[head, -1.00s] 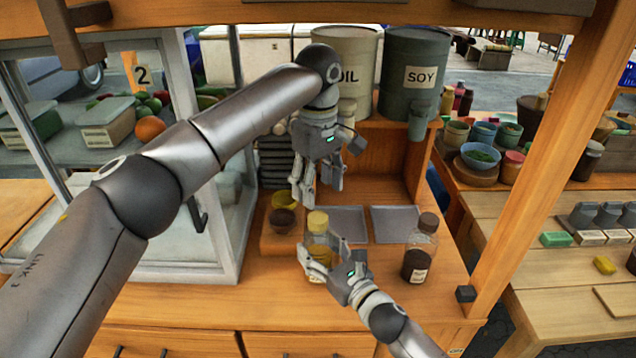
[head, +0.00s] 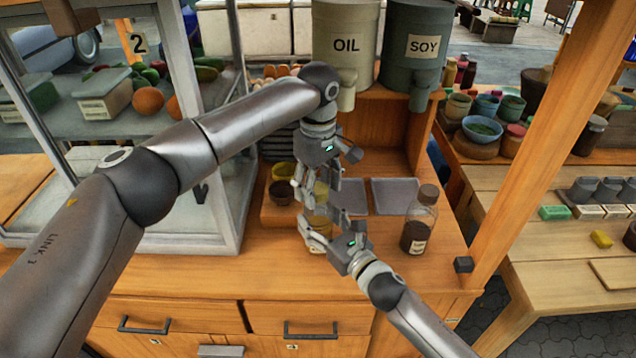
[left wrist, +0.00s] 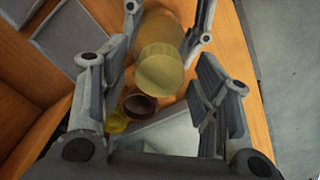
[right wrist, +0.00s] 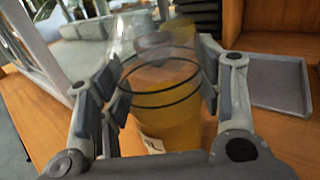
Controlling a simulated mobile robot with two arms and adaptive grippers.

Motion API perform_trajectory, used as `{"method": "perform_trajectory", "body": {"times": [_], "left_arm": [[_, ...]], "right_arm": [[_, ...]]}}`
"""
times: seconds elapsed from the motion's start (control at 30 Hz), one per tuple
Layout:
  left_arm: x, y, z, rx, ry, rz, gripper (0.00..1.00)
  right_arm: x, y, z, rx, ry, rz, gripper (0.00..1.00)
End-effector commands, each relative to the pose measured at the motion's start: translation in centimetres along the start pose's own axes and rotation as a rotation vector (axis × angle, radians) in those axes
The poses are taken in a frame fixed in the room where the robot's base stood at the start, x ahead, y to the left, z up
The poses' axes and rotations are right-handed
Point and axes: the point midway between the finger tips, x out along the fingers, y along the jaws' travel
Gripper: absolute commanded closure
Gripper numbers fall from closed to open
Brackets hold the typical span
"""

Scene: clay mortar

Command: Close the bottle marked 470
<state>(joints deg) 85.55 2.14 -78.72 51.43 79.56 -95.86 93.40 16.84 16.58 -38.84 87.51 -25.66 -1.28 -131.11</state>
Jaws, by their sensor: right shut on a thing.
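A clear bottle with yellow liquid (right wrist: 165,115) stands on the counter, with a yellow cap (left wrist: 160,68) at its top in the left wrist view. The bottle's label is only partly in view and I cannot read it. My right gripper (head: 326,238) is shut on the bottle's body, with a finger on either side in the right wrist view. My left gripper (head: 313,208) is above the bottle. Its open fingers point down on either side of the cap, with visible gaps. I cannot tell how tightly the cap sits. In the head view, the fingers hide most of the bottle.
A dark bottle with a brown cap (head: 420,218) stands to the right. Grey trays (head: 396,196) lie behind. A glass case is at the left and a wooden post (head: 535,130) at the right.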

Motion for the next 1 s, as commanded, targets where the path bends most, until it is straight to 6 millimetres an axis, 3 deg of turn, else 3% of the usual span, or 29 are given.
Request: {"method": "perform_trajectory", "body": {"times": [0.03,0.33,0.57,1.0], "left_arm": [[-0.01,0.00,-0.01,0.000,0.000,0.000,0.52],[-0.03,0.00,0.00,0.000,0.000,0.000,0.90],[-0.01,0.03,0.07,0.094,-0.003,0.001,0.90],[0.07,0.01,0.07,0.790,-0.003,0.000,0.91]], "right_arm": [[0.00,0.00,-0.01,0.000,0.000,0.000,1.00],[0.00,0.00,-0.01,0.000,0.000,0.000,1.00],[0.00,-0.01,-0.02,0.001,0.000,0.000,1.00],[-0.01,-0.02,-0.02,0.000,0.001,0.000,1.00]]}}
